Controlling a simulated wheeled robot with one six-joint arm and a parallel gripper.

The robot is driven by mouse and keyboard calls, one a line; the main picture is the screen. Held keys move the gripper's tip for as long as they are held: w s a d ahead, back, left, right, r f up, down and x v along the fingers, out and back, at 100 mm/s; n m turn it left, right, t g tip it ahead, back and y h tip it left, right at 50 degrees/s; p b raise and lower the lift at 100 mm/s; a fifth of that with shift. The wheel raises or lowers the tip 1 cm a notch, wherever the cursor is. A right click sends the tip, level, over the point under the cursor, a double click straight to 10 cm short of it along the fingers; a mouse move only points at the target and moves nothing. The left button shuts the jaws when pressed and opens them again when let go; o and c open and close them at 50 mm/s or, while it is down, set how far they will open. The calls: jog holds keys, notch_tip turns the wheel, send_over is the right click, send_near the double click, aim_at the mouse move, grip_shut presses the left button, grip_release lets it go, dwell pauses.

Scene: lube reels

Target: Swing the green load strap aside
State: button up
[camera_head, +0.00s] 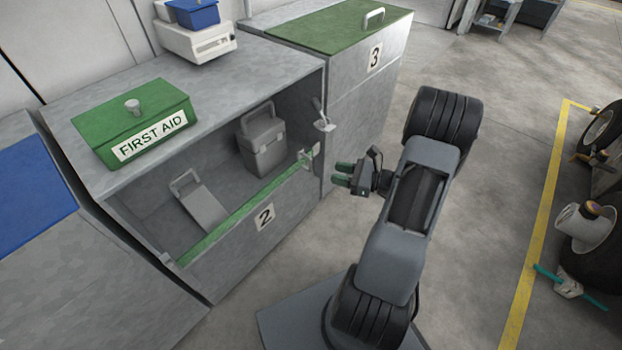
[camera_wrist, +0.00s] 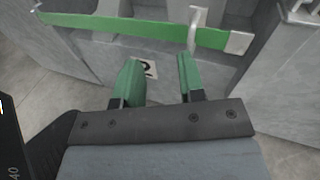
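The green load strap (camera_head: 238,217) runs across the front opening of grey cabinet 2 (camera_head: 232,259). It also crosses the upper part of the wrist view (camera_wrist: 120,29). Its right end meets a pale metal fitting (camera_head: 308,158) at the cabinet's right side, which also shows in the wrist view (camera_wrist: 238,42). My gripper (camera_head: 343,174) is in front of the cabinet's right edge, apart from the strap. In the wrist view its two green fingers (camera_wrist: 158,76) are spread with nothing between them.
Inside the cabinet are a grey lidded box (camera_head: 262,148) and a tilted grey container (camera_head: 202,206). A green first aid box (camera_head: 134,121) sits on top. Cabinet 3 (camera_head: 365,97) adjoins at right. Open floor (camera_head: 480,230) lies right of my arm, with tyres (camera_head: 601,130) beyond a yellow line.

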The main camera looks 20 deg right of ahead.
aim_at(310, 170)
jog(key=d+f+m+t+h+b, duration=0.2)
jog(key=d+f+m+t, duration=0.1)
jog(key=f, duration=0.1)
jog(key=b+x, duration=0.3)
jog(key=x, duration=1)
jog(key=shift+w+a, duration=0.1)
jog(key=shift+w, duration=0.1)
jog(key=shift+f, duration=0.1)
grip_shut()
